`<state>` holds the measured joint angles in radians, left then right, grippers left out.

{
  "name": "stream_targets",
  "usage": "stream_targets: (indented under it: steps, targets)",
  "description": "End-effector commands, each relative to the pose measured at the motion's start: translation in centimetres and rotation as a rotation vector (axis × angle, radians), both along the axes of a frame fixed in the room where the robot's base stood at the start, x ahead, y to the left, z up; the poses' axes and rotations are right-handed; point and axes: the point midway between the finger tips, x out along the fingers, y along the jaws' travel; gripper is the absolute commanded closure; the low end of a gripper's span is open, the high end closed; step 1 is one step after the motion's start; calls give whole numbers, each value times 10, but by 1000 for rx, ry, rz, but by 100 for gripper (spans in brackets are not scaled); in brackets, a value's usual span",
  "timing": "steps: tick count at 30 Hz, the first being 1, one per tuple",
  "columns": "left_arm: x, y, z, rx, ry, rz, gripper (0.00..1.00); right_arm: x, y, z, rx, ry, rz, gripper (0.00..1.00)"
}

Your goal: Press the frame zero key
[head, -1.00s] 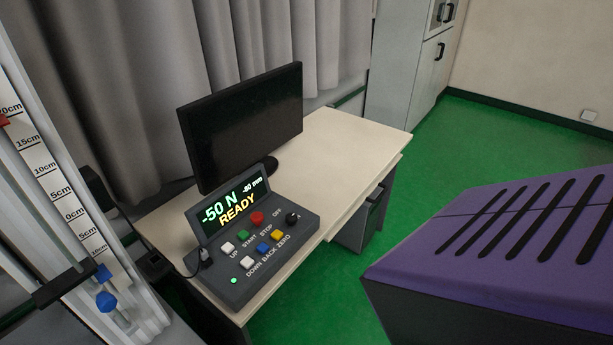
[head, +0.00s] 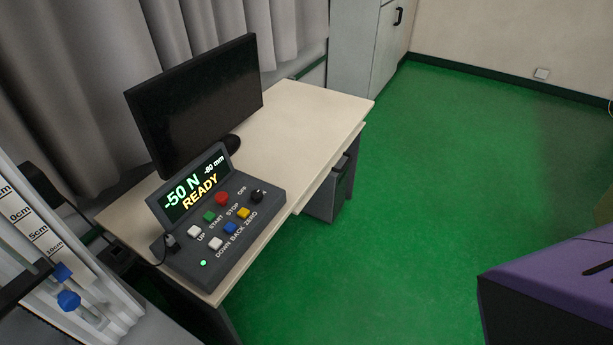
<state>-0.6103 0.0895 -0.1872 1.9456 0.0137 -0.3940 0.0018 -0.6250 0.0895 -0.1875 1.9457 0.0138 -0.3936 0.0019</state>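A grey control box (head: 228,255) sits on the near end of the desk in the head view. Its display (head: 194,187) reads -50 N, -80 mm and READY. The yellow key (head: 243,213) has the ZERO label beside it. Around it are the blue BACK key (head: 230,228), white DOWN key (head: 215,243), white UP key (head: 194,231), green START key (head: 209,216), red STOP button (head: 222,199) and black OFF knob (head: 258,195). A small green light (head: 203,263) glows at the front. Neither of my grippers shows in the view.
A black monitor (head: 195,105) stands on the pale desk (head: 305,115) behind the box. The tower with a cm scale (head: 42,235) and blue knobs (head: 68,300) is at the lower left. A purple-topped block (head: 560,275) is at the lower right. Green floor (head: 430,190) lies open between.

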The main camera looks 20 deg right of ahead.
Motion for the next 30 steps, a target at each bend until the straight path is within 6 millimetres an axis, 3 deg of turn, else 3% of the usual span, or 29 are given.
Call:
stream_targets:
  steps: [1,10,30]
  targets:
    - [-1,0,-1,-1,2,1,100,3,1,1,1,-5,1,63]
    - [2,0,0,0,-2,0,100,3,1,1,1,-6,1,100]
    - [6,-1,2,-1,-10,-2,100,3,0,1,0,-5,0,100]
